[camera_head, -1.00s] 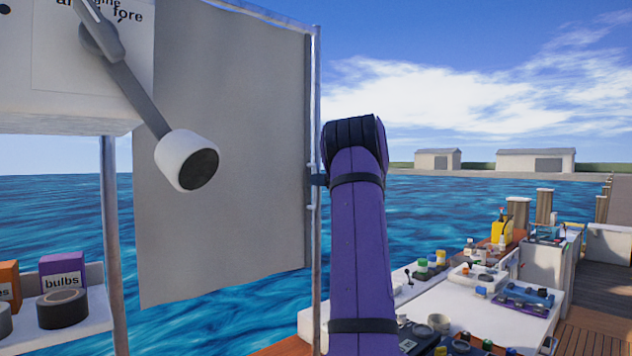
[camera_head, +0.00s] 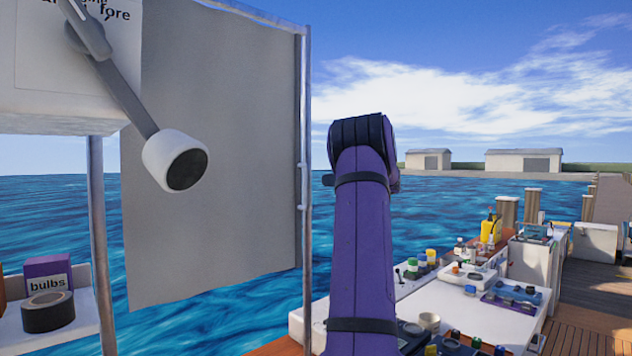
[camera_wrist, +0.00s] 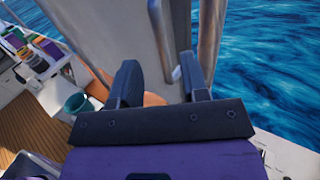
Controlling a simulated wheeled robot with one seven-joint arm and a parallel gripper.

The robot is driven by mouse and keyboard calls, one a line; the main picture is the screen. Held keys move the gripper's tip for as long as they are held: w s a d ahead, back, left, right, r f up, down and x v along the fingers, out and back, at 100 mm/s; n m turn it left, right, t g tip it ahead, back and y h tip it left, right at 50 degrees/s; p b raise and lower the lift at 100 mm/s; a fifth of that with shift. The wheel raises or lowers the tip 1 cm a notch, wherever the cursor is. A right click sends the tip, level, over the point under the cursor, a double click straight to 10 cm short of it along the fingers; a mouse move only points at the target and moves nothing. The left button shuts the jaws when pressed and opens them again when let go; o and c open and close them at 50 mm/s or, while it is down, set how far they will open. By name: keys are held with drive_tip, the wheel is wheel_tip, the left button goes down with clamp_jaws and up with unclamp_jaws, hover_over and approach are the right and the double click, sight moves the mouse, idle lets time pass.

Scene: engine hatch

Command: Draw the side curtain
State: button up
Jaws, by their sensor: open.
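The side curtain (camera_head: 215,150) is a grey sheet hanging on the left in the head view, spread beside an upright metal pole (camera_head: 305,200). In the wrist view a pale grey surface that looks like the curtain (camera_wrist: 125,35) stands just beyond my gripper (camera_wrist: 161,82), with metal uprights (camera_wrist: 207,40) at its right. My gripper is open, its two dark fingers apart, with nothing clearly held between them. I cannot tell whether a finger touches the curtain's edge. In the head view my purple arm hides the gripper.
A shelf with a bulbs box (camera_head: 48,275) is at lower left. A white bench (camera_head: 465,310) with many small items is at right. A teal bucket (camera_wrist: 76,103) stands on the deck. Open water lies beyond.

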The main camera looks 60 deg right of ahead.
drive_tip(key=shift+v, duration=1.8)
